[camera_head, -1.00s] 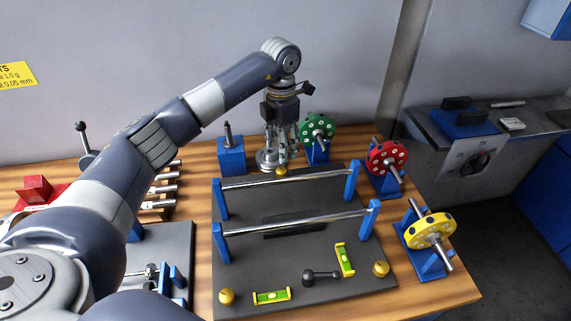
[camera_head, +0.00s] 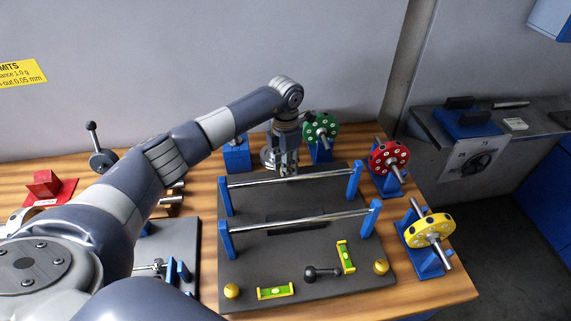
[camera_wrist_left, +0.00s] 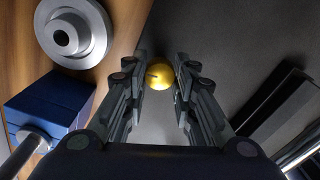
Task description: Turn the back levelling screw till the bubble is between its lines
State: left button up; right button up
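The back levelling screw is a round brass knob (camera_wrist_left: 159,76) with a dark mark, between my left gripper's fingertips in the left wrist view. In the head view the gripper covers it. My left gripper (camera_head: 287,172) points down at the back edge of the dark base plate (camera_head: 330,284). It also shows in the left wrist view (camera_wrist_left: 160,70), its fingers close on both sides of the knob; I cannot tell whether they touch it. Two green vials in yellow frames, one at the front (camera_head: 275,291) and one at the right (camera_head: 346,257), lie on the plate; their bubbles are too small to read.
Two steel rails on blue posts (camera_head: 226,240) cross the plate. Brass knobs sit at its front left (camera_head: 232,291) and front right (camera_head: 381,267); a dark dumbbell-shaped part (camera_head: 320,273) lies between. Green (camera_head: 320,131), red (camera_head: 389,159) and yellow (camera_head: 428,230) rotors stand on blue stands around the right.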

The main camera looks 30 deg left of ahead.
pick_arm(q)
jog(key=shift+c, duration=0.9)
jog(key=shift+n+b, duration=0.3)
jog(key=shift+n, duration=0.1)
jog(key=shift+n+b, duration=0.35)
jog(key=shift+n, duration=1.15)
jog(key=o, duration=1.1)
jog(key=shift+r, duration=0.15)
notch_tip(320, 180, up, 12)
jog(key=shift+f, duration=0.1)
